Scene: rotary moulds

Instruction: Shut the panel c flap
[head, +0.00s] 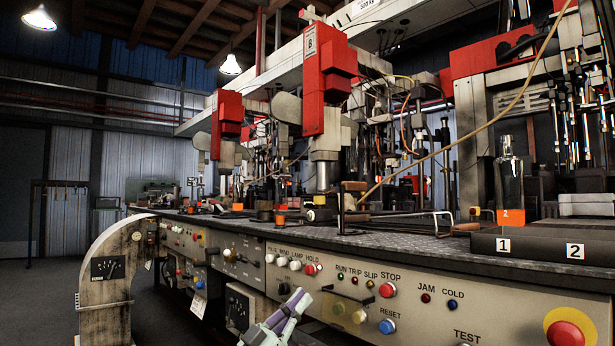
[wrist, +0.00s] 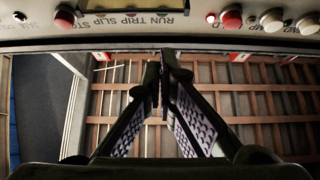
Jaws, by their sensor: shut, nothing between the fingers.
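My gripper (head: 298,299) is in front of the control panel, near the lower left of a tinted see-through cover (head: 347,309), which looks like a flap. The cover sits under the RUN, TRIP and SLIP lamps, with yellowish knobs showing at it. I cannot read a panel letter on it, nor tell how far it stands open. In the wrist view my gripper (wrist: 163,62) is shut and empty, its tips just below the panel strip with the upside-down RUN TRIP SLIP lettering.
The panel front (head: 440,318) carries a red STOP button (head: 388,289), a blue RESET button (head: 387,326) and a large red button on yellow (head: 566,334). The dark bench top (head: 400,240) above holds red-headed machines (head: 325,80). Open floor (head: 45,290) lies at the left.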

